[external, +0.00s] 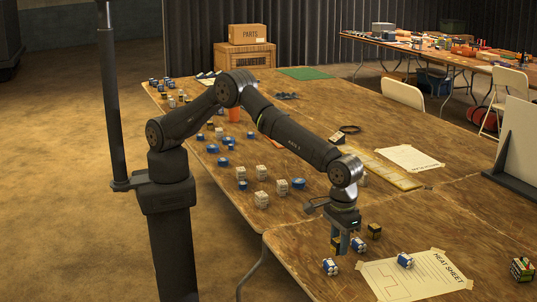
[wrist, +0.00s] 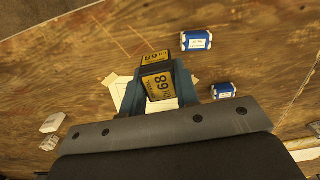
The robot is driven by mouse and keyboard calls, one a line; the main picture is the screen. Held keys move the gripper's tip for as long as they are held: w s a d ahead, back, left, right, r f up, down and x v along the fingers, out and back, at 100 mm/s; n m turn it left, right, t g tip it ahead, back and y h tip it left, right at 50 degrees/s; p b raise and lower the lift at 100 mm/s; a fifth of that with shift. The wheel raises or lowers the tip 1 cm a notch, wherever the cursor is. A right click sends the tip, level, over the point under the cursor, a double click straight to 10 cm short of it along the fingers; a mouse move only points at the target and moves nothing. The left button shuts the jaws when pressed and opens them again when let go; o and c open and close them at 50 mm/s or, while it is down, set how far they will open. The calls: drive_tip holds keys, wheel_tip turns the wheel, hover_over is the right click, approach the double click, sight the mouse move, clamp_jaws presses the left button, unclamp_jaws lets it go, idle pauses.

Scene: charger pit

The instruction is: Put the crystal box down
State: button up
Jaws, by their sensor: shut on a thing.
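The crystal box, a small black box with yellow numbered labels, sits between the blue-grey fingers of my gripper (wrist: 158,88) in the wrist view; its yellow label (wrist: 160,86) faces the camera. In the external view my gripper (external: 341,240) points down near the front of the wooden table, and the box (external: 336,244) shows as a dark and yellow patch at the fingertips. My gripper is shut on it. Whether its underside touches the table is hard to tell.
Blue-and-white packs (external: 330,267) stand close by, two of them also near the box in the wrist view (wrist: 197,41). Another black-and-yellow box (external: 374,231) is just behind right. The taped heat sheet (external: 425,283) lies right, with a blue pack (external: 404,260) on it.

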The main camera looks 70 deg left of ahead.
drive_tip(key=shift+s+d, duration=0.4)
drive_tip(key=shift+s, duration=0.2)
drive_tip(key=shift+w+d+f, duration=0.1)
drive_tip(key=shift+f, duration=0.1)
hover_over(366, 276)
wheel_tip(366, 276, down, 7)
drive_tip(key=shift+r, duration=0.2)
drive_tip(key=shift+f, duration=2)
drive_tip(key=shift+f, duration=0.1)
drive_tip(key=o, duration=0.5)
drive_tip(key=shift+f, duration=0.1)
drive_tip(key=o, duration=0.4)
drive_tip(key=shift+o, duration=0.2)
